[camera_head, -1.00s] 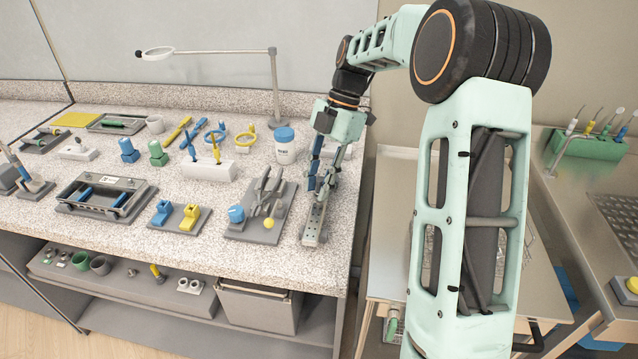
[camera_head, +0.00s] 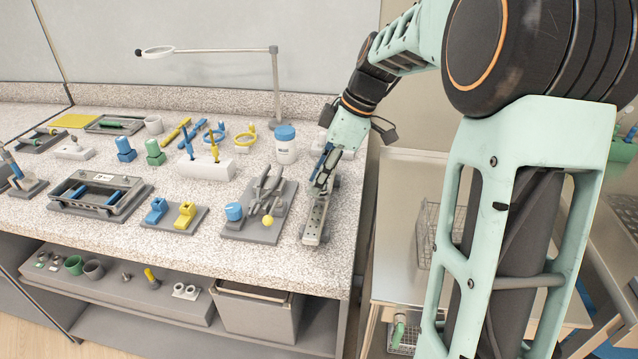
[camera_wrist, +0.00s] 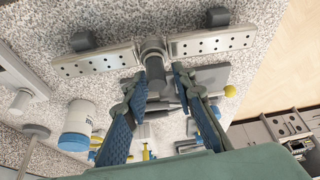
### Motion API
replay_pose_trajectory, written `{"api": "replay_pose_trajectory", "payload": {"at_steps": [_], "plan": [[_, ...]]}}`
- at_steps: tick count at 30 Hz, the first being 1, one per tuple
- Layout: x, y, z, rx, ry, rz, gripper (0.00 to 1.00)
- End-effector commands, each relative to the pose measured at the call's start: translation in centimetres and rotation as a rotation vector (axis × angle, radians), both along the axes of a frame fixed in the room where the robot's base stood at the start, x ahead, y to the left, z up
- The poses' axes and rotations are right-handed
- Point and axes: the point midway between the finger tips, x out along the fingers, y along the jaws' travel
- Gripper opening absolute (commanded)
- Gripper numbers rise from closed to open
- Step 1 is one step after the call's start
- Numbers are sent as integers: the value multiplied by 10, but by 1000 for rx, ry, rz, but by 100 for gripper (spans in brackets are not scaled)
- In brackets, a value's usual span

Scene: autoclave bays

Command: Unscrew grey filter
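The grey filter looks to be the grey cylinder (camera_wrist: 154,66) standing at the middle of a perforated metal bar (camera_wrist: 100,62) in the wrist view. The bar (camera_head: 316,222) also shows near the counter's right end in the head view, where the cylinder is mostly hidden by my fingers. My gripper (camera_wrist: 159,76) is open, with blue-padded fingers on either side of the cylinder. A gap shows on the cylinder's right side; contact on the left cannot be told. In the head view my gripper (camera_head: 322,172) points down at the bar.
Close left of the bar is a grey plate (camera_head: 245,235) with a blue knob, a yellow ball and upright grey parts. A blue-lidded white jar (camera_head: 286,150) stands behind. The counter's right edge is near, with a metal cart (camera_head: 400,215) beyond it.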

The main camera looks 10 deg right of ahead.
Motion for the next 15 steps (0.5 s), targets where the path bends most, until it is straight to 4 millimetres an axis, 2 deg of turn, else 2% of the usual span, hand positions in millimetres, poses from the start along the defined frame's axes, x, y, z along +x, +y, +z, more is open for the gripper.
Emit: {"api": "replay_pose_trajectory", "payload": {"at_steps": [9, 15], "plan": [[2, 0, -1, -1, -3, -258, 24], [3, -1, 0, -1, -3, -343, 24]]}}
